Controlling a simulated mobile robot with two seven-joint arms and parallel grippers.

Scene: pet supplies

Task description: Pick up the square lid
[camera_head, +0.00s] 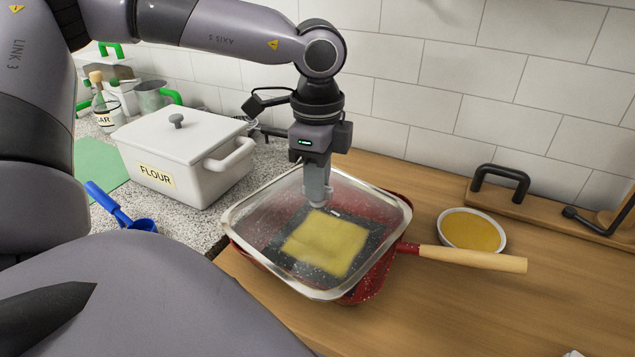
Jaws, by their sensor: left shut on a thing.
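The square lid (285,205) is clear glass with a metal rim. It is over the red square pan (385,262), slightly askew to it. I cannot tell if it rests fully on the pan's rim. Through the glass I see a yellow square piece of food (326,243) on the dark pan floor. My left gripper (318,200) points down at the lid's middle and is shut on the lid's handle, which the fingers mostly hide. My right gripper is not in view.
The pan's wooden handle (475,259) points right, beside a bowl of yellow contents (471,230). A white flour container (185,150) and blue scoop (122,212) stand left. A wooden board with a black handle (500,183) lies back right. The tiled wall is close behind.

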